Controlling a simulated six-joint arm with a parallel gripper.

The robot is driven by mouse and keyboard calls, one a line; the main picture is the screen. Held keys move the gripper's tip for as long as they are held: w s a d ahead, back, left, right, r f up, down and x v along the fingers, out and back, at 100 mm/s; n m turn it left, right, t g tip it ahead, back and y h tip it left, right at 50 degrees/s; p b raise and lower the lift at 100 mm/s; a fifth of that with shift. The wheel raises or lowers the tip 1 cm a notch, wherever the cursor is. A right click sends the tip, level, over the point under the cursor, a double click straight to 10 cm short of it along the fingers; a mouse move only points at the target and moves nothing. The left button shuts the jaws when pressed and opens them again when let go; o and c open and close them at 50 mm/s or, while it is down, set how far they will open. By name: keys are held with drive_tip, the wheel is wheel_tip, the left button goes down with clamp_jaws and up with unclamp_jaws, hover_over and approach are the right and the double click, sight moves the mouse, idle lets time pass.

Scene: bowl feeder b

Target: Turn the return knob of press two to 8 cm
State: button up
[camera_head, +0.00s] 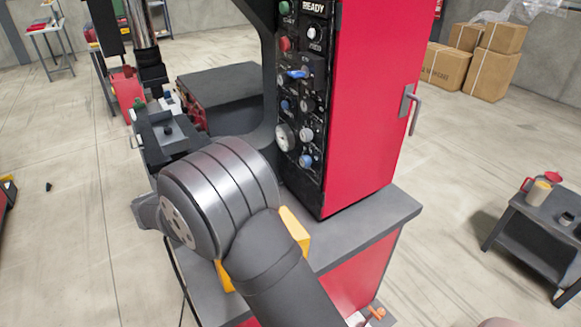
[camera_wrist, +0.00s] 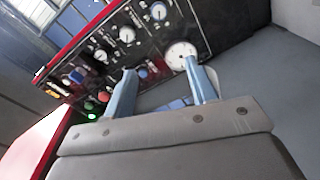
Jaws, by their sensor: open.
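The press (camera_head: 365,100) is a red cabinet with a black control panel (camera_head: 320,100) on its front, carrying several round knobs. A blue-tipped knob (camera_head: 306,160) sits low on the panel beside a white round dial (camera_head: 284,137). I cannot read which knob is the return knob or whether this is press two. My gripper (camera_wrist: 160,70) is open, apparently empty, near the panel. My arm hides it in the head view.
A display reading READY (camera_head: 314,7) tops the panel, near a green button (camera_head: 284,7) and red button (camera_head: 285,43). A grey ledge (camera_head: 375,222) juts below the panel. Cardboard boxes (camera_head: 480,60) and a low cart (camera_head: 540,225) stand to the right; floor between is clear.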

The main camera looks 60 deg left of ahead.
drive_tip(key=d+f+n, duration=0.1)
drive_tip(key=n, duration=1.3)
approach(302, 163)
drive_tip(key=w, duration=0.8)
drive_tip(key=shift+w+a, duration=0.25)
drive_tip(key=shift+w, duration=0.15)
drive_tip(key=c, duration=1)
